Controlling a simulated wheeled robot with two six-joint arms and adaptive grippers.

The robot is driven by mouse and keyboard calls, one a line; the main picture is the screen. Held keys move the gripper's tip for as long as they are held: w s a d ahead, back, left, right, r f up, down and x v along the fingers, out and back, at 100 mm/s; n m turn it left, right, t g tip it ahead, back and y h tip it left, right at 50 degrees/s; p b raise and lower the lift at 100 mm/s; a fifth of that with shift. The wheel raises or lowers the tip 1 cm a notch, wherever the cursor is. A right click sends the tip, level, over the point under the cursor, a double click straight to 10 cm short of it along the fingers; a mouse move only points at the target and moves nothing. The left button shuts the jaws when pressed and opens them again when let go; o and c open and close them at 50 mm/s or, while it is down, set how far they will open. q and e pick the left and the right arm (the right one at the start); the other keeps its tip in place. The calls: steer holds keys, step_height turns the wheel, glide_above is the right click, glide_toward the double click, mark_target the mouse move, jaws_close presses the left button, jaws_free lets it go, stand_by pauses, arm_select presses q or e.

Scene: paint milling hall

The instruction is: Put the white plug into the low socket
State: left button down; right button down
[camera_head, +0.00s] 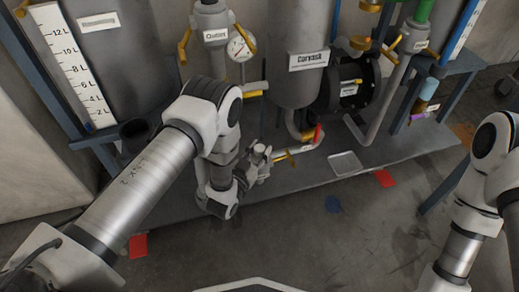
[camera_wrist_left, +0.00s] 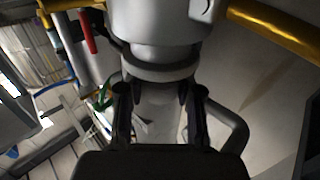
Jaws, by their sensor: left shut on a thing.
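My left gripper (camera_head: 262,163) is low in front of the pipework, beside a yellow-handled valve. In the left wrist view, its two dark fingers (camera_wrist_left: 162,112) are shut on a pale round piece (camera_wrist_left: 160,104), which looks like the white plug. A wide grey-white cylinder with a dark collar (camera_wrist_left: 160,68) stands directly beyond the fingertips, in line with the held piece. It may be the low socket, but I cannot tell whether the piece touches or enters it. In the head view, the gripper and arm hide most of this spot. My right gripper is out of view; only its arm shows.
A yellow valve handle (camera_head: 283,158) and a pipe with a red part (camera_head: 317,136) are close right of the left gripper. A pressure gauge (camera_head: 240,48) and a black pump (camera_head: 350,85) are behind. A shallow tray (camera_head: 345,163) lies on the platform. The front floor is mostly clear.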

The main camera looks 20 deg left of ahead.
arm_select(q)
steer(key=shift+f, duration=0.45)
steer(key=c, duration=0.7)
jaws_free()
steer(key=s+a, duration=0.1)
steer(key=s, duration=0.6)
steer(key=shift+s+a, duration=0.15)
steer(key=shift+a, duration=0.05)
